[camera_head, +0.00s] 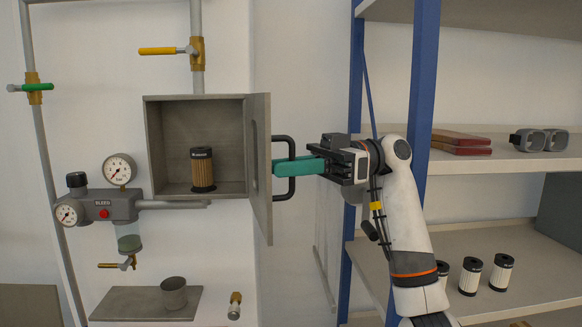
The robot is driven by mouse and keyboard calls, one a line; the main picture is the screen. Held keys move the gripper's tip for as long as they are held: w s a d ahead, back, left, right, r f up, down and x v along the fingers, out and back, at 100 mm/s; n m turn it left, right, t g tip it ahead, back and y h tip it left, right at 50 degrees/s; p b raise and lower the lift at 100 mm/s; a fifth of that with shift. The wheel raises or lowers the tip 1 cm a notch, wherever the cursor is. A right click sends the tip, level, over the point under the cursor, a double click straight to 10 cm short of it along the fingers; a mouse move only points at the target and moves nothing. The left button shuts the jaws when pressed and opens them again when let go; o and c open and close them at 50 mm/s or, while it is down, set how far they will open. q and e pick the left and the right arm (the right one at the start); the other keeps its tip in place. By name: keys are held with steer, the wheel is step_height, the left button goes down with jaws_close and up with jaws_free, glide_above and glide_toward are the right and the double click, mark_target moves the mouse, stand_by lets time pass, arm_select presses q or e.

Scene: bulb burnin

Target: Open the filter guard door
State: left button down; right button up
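The filter guard door (259,165) stands swung open on the right side of the grey wall housing (196,98). It shows nearly edge-on. Its black bar handle (291,145) sticks out to the right. My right gripper (284,167) reaches in from the right, its teal fingers across the middle of the handle. It appears shut on the bar, though the far finger is hidden. Inside the open housing a pleated filter (202,170) with black end caps stands upright. My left gripper is not in view.
Pipes with a yellow-handled valve (160,51) and a green-handled valve (28,87) run on the wall. A gauge assembly (103,207) sits left of the housing. A small shelf (125,304) holds a grey cup (174,293). Blue-posted shelving (424,90) stands right, with several white filters (470,277).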

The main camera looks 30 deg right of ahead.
mark_target(269, 99)
step_height(269, 99, up, 10)
stand_by(0.5)
stand_by(0.5)
